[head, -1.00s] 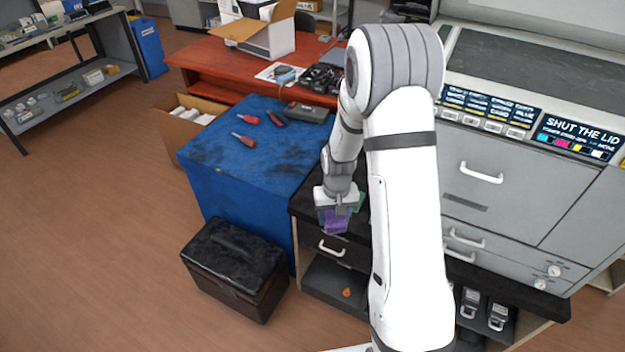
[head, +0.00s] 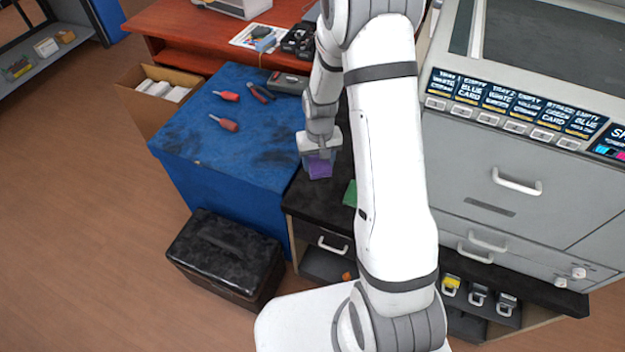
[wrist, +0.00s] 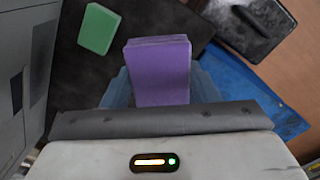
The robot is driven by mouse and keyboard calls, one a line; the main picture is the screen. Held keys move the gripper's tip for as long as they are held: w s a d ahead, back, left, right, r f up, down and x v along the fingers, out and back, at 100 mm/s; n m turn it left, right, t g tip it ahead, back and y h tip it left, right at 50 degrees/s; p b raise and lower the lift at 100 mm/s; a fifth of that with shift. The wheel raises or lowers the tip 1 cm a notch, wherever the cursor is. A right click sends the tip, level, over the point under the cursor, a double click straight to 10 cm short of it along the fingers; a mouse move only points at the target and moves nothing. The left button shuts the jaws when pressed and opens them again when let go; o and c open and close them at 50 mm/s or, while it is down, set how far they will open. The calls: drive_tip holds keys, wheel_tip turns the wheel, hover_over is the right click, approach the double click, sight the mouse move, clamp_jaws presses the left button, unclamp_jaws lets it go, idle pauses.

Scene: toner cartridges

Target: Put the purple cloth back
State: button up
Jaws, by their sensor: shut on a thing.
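The purple cloth (head: 320,167) is a folded block at the end of my gripper (head: 318,155), over the left part of the black countertop (head: 310,197). In the wrist view the purple cloth (wrist: 160,70) sits between the two bluish fingers of my gripper (wrist: 160,92), which is shut on it. A green folded cloth (head: 350,193) lies on the black countertop to the right of the gripper, partly hidden by my arm. It also shows in the wrist view (wrist: 99,28), apart from the purple cloth. I cannot tell whether the purple cloth touches the countertop.
A blue-topped cabinet (head: 225,150) with screwdrivers (head: 224,123) and pliers stands left of the counter. A black toolbox (head: 226,255) sits on the floor in front. The grey printer (head: 510,150) rises at the right. An orange thing (head: 347,276) lies below the drawer.

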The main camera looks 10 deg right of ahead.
drive_tip(key=shift+w+f+b, duration=0.3)
drive_tip(key=shift+f+b, duration=0.25)
drive_tip(key=shift+b, duration=0.3)
drive_tip(key=m+b, duration=0.1)
drive_tip(key=b, duration=1.1)
hover_over(313, 182)
drive_tip(key=s, duration=0.2)
wheel_tip(313, 182, down, 4)
drive_tip(key=w+f+m+b, duration=0.1)
drive_tip(key=w+b, duration=0.1)
drive_tip(key=b, duration=0.3)
drive_tip(key=shift+f+m+b, duration=0.1)
drive_tip(key=shift+m+b, duration=0.2)
drive_tip(key=shift+b, duration=0.1)
wheel_tip(313, 182, down, 10)
drive_tip(key=shift+r+b, duration=0.15)
drive_tip(key=shift+b, duration=0.25)
drive_tip(key=shift+f, duration=0.25)
drive_tip(key=o, duration=0.9)
drive_tip(key=shift+r, duration=0.1)
